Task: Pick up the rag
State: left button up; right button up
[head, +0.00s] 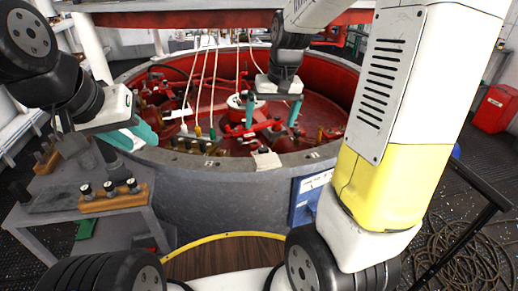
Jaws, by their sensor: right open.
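A small pale beige cloth, which looks like the rag (266,160), lies on the near rim of the large round grey tank (215,195). My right gripper (273,117) points down above the tank's inside, just beyond the rag. Its two teal fingers are spread apart with nothing between them. It is apart from the rag in the picture. My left gripper (136,138) is at the left, over the tank's left edge and beside a grey side table. Its teal fingers are seen at an angle, so their gap is unclear.
The side table (60,217) at left carries a wooden block (113,200) with several dark-capped pieces. Red fittings and hanging ropes fill the tank. A red case (494,108) stands at far right. Coiled rope (465,255) and a black handle (470,228) are at lower right.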

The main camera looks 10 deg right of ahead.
jog(key=g+h, duration=0.1)
jog(key=g, duration=0.1)
send_over(267, 158)
jog(key=f, duration=1.1)
jog(key=shift+s+a+f, duration=0.15)
jog(key=shift+s+f, duration=0.2)
jog(key=f, duration=0.8)
jog(key=shift+w+f, duration=0.15)
jog(key=shift+w, duration=0.2)
jog(key=c, duration=1.4)
jog(key=shift+r, duration=0.5)
jog(key=shift+c, duration=0.2)
jog(key=r, duration=0.3)
jog(key=shift+s, duration=0.2)
jog(key=s+a+r, duration=0.1)
jog(key=s+a, duration=0.3)
jog(key=s, duration=1.1)
